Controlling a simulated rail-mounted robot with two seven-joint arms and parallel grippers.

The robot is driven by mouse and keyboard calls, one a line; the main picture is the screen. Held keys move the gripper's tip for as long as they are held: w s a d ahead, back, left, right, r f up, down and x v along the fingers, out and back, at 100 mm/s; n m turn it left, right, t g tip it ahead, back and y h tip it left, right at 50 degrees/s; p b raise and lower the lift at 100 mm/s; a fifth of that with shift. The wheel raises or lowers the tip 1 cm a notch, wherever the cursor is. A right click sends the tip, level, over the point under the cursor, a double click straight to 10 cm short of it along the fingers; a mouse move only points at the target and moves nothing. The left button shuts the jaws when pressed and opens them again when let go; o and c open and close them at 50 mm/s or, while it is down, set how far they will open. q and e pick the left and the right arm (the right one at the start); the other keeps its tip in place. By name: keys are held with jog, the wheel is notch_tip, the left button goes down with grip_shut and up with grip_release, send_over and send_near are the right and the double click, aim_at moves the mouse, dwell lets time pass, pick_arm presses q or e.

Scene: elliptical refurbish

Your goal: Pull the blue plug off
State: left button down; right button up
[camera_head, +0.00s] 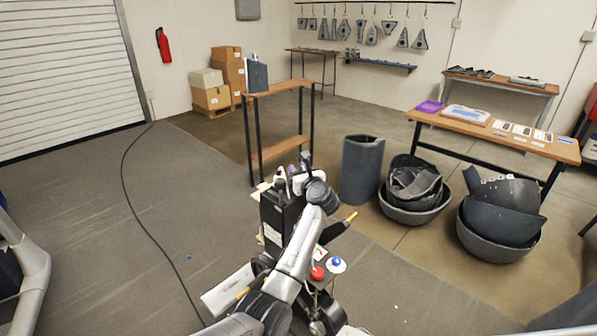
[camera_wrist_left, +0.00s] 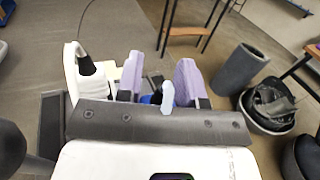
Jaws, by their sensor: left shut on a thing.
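My left gripper (camera_head: 290,181) is at the top of a dark upright box-shaped unit (camera_head: 279,215) in the middle of the head view. In the left wrist view its two pale purple fingers (camera_wrist_left: 160,72) stand on either side of a small blue piece (camera_wrist_left: 150,98), the likely blue plug. A pale blue-white piece (camera_wrist_left: 168,98) stands upright beside it, between the fingers. The gripper is shut on the plug, though the contact is mostly hidden behind the gripper's dark front bar. In the head view the plug is hidden by the gripper and arm. My right gripper is not in view.
A red knob (camera_head: 317,273) and a blue knob (camera_head: 337,262) sit low right of the unit. A white bottle-like part (camera_wrist_left: 88,75) stands left of the fingers. A grey bin (camera_head: 361,170) and tubs of dark shells (camera_head: 414,212) stand right. A cable (camera_head: 128,190) crosses the open floor left.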

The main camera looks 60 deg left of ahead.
pick_arm(q)
jog(key=shift+r, duration=0.15)
jog(key=shift+r, duration=0.1)
jog(key=shift+r+p, duration=1.7)
jog(key=shift+r, duration=0.4)
jog(key=shift+r+p, duration=1.2)
jog(key=shift+r, duration=0.5)
